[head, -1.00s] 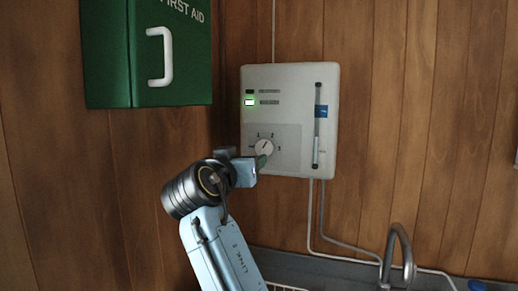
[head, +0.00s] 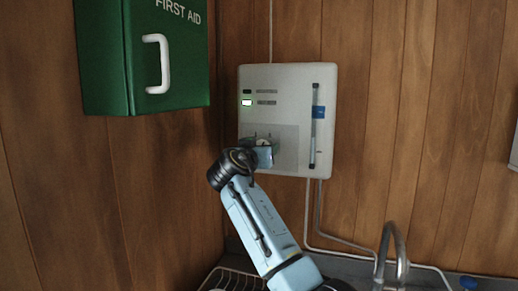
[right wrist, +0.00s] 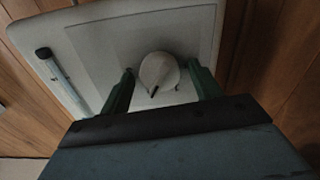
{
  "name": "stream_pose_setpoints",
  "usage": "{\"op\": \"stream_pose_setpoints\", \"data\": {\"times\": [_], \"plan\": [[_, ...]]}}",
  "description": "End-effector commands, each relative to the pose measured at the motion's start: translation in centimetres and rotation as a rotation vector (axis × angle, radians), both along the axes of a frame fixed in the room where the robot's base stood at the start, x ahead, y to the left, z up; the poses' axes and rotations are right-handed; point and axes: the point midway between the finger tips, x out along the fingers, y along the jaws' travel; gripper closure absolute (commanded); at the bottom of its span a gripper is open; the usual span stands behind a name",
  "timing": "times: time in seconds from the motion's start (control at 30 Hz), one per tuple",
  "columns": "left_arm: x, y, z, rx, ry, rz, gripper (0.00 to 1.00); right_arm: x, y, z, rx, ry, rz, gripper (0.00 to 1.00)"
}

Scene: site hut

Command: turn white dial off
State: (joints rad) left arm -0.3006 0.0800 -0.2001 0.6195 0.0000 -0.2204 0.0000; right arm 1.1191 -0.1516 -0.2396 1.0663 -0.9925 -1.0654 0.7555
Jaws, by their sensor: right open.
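The white dial (head: 263,141) is on the lower left of a white wall unit (head: 287,80). In the head view my right gripper (head: 262,152) covers most of it. In the right wrist view the round dial (right wrist: 158,72) shows between the two green fingers of my right gripper (right wrist: 160,76). The fingers are open, one on each side, with a visible gap to the dial. A dark pointer mark shows on the dial's edge; the scale marks are mostly hidden. My left gripper is not in view.
A green first aid cabinet (head: 160,60) hangs on the left wall, above and left of my arm. A clear vertical tube (head: 315,125) runs down the unit's right side. A tap (head: 392,250) and a wire rack (head: 232,279) are below.

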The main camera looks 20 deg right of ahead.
Motion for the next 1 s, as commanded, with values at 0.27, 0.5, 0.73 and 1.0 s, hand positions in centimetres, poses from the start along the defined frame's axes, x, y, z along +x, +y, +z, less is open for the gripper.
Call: {"op": "stream_pose_setpoints", "data": {"times": [0.27,0.5,0.73,1.0], "plan": [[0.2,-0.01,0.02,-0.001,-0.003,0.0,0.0,0.04,-0.03,0.02,0.0,0.0,0.0,0.39],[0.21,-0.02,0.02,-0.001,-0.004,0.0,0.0,0.02,-0.02,0.02,0.0,0.0,0.0,0.71],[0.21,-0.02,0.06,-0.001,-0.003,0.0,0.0,0.01,-0.02,0.03,-0.004,0.003,0.0,0.81],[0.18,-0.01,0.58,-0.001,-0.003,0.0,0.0,0.02,0.0,0.11,-0.075,0.05,0.0,0.81]]}}
